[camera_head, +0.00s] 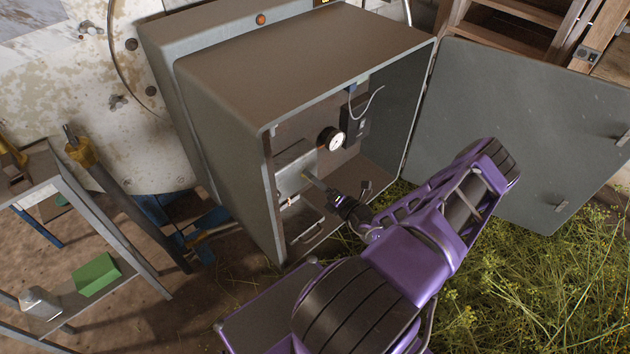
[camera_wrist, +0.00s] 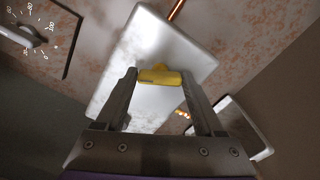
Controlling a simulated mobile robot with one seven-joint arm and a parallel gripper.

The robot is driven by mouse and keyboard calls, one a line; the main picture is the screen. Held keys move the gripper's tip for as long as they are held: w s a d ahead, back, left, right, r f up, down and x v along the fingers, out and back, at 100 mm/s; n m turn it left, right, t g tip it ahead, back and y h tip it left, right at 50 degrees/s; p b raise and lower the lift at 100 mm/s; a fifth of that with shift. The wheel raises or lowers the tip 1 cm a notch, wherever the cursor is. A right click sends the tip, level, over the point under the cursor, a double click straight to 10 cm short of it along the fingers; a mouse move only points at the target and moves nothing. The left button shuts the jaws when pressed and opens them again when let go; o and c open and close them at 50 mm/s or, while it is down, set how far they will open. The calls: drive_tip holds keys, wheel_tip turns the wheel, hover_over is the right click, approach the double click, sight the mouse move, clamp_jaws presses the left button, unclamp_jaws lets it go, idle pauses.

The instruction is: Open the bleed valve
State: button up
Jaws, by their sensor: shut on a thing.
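The bleed valve shows in the wrist view as a small yellow handle (camera_wrist: 160,77) in front of a pale metal box (camera_wrist: 150,40). My gripper (camera_wrist: 160,80) has its two fingers on either side of the yellow handle and is shut on it. In the head view my gripper (camera_head: 318,184) reaches into the open grey cabinet (camera_head: 300,75), up to the pale metal box (camera_head: 295,172). The handle is too small there to make out well. I cannot tell from these frames how far the valve is turned.
A round gauge (camera_head: 331,139) and a dark box (camera_head: 355,122) with a pale cable are inside the cabinet. The cabinet door (camera_head: 520,130) stands open to the right. A shelf (camera_head: 120,285) with a green block (camera_head: 96,275) stands at left. Herbs (camera_head: 560,290) cover the floor at right.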

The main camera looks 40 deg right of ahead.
drive_tip(key=m, duration=0.6)
drive_tip(key=shift+f, duration=0.1)
idle(0.6)
drive_tip(key=o, duration=1.4)
drive_tip(key=s, duration=0.5)
drive_tip(key=s+d, duration=0.1)
drive_tip(key=s, duration=1.1)
drive_tip(key=shift+s+d+p, duration=0.2)
drive_tip(key=shift+s+p, duration=0.05)
drive_tip(key=shift+p, duration=0.05)
